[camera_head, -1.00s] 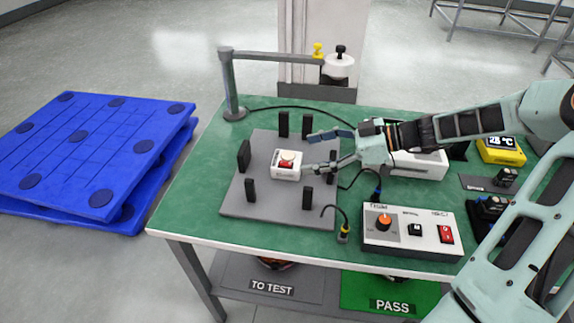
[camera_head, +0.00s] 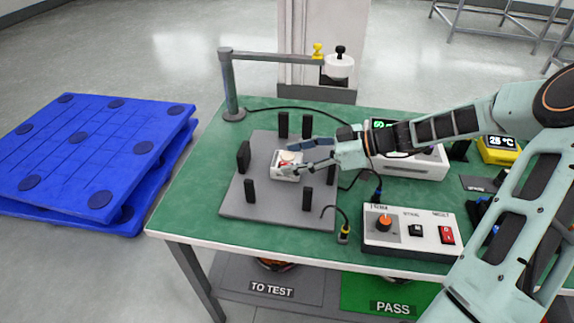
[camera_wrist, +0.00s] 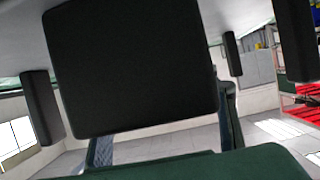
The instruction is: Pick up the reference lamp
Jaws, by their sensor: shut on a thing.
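The reference lamp, which I take to be the small white box with a red front and a pale round top (camera_head: 290,156), sits on the grey plate (camera_head: 240,205) among black posts. My gripper (camera_head: 284,164) reaches in from the right with its fingers at the lamp, one towards the back and one towards the front, shut on it. The fingers cover part of the lamp. Whether it is clear of the plate cannot be told. In the wrist view a large dark block fills the middle, and the lamp cannot be made out.
Black posts (camera_head: 243,157) stand around the lamp on the plate. A metal post with an arm (camera_head: 229,90) rises at the back left. A control box (camera_head: 408,232) with an orange knob stands at front right; a cable (camera_head: 344,222) lies beside it. Blue pallets (camera_head: 80,150) lie left.

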